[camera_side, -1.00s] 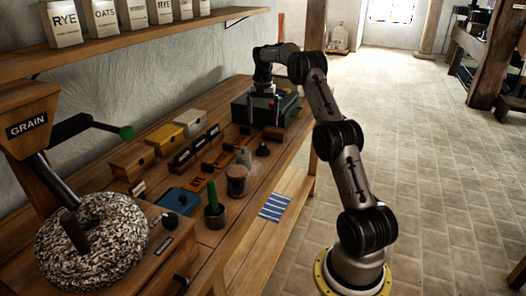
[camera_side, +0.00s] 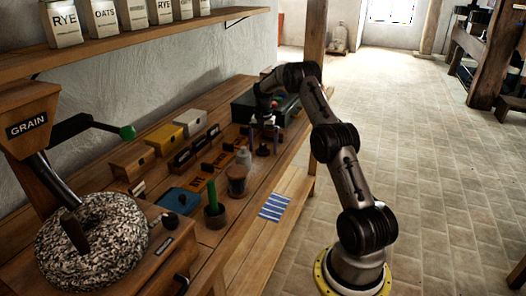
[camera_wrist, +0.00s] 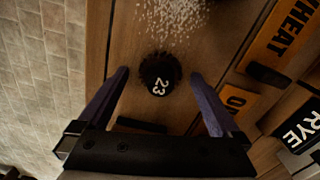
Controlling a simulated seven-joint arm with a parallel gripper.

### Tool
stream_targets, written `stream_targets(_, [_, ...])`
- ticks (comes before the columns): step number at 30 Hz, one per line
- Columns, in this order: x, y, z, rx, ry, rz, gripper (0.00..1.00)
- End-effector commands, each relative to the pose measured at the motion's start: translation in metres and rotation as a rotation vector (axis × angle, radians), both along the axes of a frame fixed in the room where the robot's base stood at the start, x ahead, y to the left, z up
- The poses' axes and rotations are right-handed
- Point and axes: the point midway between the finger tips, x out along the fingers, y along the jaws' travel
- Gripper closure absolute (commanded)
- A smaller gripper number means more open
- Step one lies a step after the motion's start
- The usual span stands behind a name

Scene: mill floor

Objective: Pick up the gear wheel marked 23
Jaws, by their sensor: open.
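The gear wheel marked 23 (camera_wrist: 159,74) is a small dark toothed disc with white digits, lying on the wooden bench. It also shows as a small dark shape (camera_side: 263,150) in the side view. My gripper (camera_side: 264,136) is open and points down above the gear wheel. In the wrist view the two purple fingers stand apart, one on each side of the gear wheel. They hold nothing.
White grains (camera_wrist: 172,18) lie beyond the gear wheel. Orange plates, one reading WHEAT (camera_wrist: 287,32), are to its right. A jar (camera_side: 237,181) and a pot with a green stick (camera_side: 214,215) stand nearer the camera. A green box (camera_side: 245,108) is behind my gripper.

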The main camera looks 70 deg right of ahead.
Motion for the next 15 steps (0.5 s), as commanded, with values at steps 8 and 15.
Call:
stream_targets(8, [0.0001, -0.0001, 0.0003, -0.001, 0.0, 0.0, 0.18])
stream_targets(15, [0.0001, -0.0002, 0.0006, -0.001, 0.0, 0.0, 0.61])
